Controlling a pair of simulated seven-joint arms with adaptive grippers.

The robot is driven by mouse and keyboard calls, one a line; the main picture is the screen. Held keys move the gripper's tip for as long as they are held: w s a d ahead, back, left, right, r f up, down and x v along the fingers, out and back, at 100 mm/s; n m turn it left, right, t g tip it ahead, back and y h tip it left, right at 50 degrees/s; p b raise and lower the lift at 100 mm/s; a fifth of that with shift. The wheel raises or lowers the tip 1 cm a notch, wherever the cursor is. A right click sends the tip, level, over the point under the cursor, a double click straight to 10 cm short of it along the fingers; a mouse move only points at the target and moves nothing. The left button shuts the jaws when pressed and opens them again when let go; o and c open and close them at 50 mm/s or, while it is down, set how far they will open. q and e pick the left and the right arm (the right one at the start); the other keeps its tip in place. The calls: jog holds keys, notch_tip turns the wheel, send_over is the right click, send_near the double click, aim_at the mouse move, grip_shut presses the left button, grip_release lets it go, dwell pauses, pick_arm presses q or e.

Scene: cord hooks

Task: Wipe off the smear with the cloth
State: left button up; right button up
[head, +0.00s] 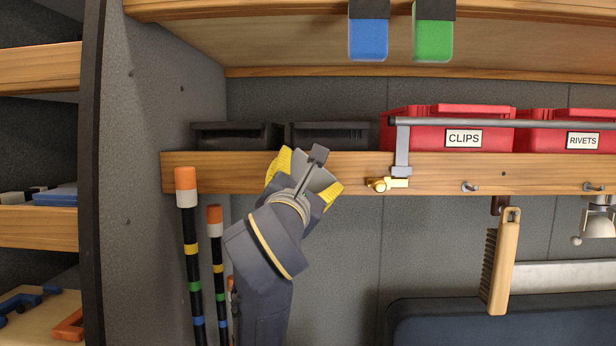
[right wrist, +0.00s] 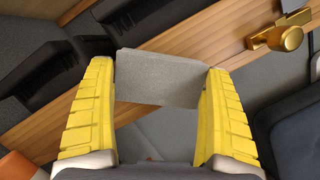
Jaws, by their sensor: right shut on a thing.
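My right gripper (head: 305,172) is in front of the wooden rail, below and in front of the dark bins in the head view. Its yellow fingers also show in the right wrist view (right wrist: 160,85). They are shut on a flat grey piece, which looks like the cloth (right wrist: 160,78), spanning the space between them. I cannot make out a smear in either view; the cloth and gripper cover part of the rail (head: 225,172). My left gripper is not in view.
Dark bins (head: 235,136) and red boxes marked CLIPS (head: 420,128) and RIVETS (head: 545,135) stand above the rail. A brass fitting (head: 385,184) and hooks (head: 470,187) project from it. A brush (head: 500,265) hangs right. Banded poles (head: 188,245) stand left.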

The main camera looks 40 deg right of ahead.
aim_at(254, 170)
jog(key=shift+w+a, duration=1.1)
jog(key=shift+a, duration=0.3)
jog(key=shift+w, duration=0.1)
jog(key=shift+w+a, duration=1.35)
jog(key=shift+a, duration=0.15)
jog(key=shift+w+a, duration=1.3)
jog(key=shift+a, duration=0.15)
jog(key=shift+s+a, duration=2)
jog(key=shift+s, duration=0.3)
jog(key=shift+s, duration=0.1)
jog(key=shift+s+a, duration=0.95)
jog(key=shift+s, duration=0.1)
